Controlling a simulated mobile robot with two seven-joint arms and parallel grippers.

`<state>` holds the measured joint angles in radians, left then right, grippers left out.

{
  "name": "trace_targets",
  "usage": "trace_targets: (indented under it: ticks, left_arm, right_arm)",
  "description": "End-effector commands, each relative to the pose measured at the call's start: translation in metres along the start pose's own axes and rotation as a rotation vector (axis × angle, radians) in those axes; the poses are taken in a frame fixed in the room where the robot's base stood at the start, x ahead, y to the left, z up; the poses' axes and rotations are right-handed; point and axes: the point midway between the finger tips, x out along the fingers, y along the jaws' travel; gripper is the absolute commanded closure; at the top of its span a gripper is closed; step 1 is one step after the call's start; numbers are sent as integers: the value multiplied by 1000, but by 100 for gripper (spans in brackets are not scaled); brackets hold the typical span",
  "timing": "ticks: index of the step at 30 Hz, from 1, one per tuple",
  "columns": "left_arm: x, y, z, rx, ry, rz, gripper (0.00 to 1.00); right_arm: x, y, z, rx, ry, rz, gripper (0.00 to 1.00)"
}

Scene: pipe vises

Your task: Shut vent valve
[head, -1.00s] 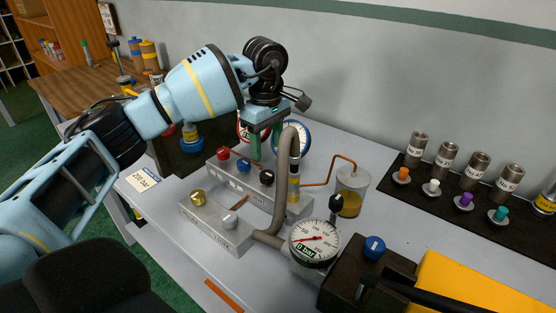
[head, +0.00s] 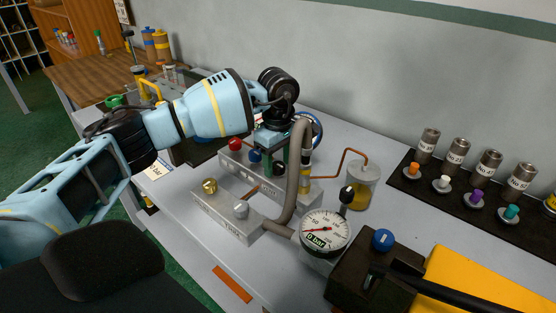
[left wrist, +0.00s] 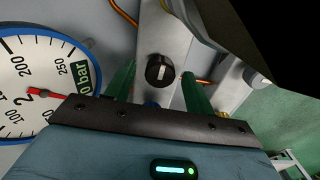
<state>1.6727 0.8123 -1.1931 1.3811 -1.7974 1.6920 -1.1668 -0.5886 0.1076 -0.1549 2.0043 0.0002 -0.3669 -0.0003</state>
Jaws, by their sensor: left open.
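A grey valve block (head: 233,166) carries a red knob (head: 235,144), a blue knob (head: 254,155) and a black knob (head: 279,168). I cannot read which knob is labelled vent. My left gripper (head: 279,162) points down over the black knob with its green fingers apart. In the left wrist view the black knob (left wrist: 160,70) with a white mark sits between the two open fingers (left wrist: 158,82), with a gap on each side. A front block (head: 220,222) has a brass knob (head: 209,186) and a silver knob (head: 241,209). My right gripper is not in view.
A thick grey hose (head: 297,180) rises close beside the left gripper. A gauge (head: 325,231) reads 0 bar. A jar (head: 361,187), a dark box with a blue knob (head: 382,240) and a black mat with metal cylinders (head: 457,150) stand to the right.

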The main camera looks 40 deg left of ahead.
Motion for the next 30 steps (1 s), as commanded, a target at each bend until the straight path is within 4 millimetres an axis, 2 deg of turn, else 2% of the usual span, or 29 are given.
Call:
trace_targets:
  ticks: [4,14,23,30]
  left_arm:
    - [0,0,0,0,0,0,48]
    - [0,0,0,0,0,-1,91]
    - [0,0,0,35,0,-1,91]
    - [1,0,0,169,0,-2,91]
  right_arm:
    - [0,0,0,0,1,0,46]
    - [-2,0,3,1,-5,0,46]
    - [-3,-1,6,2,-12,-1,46]
    - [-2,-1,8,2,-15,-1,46]
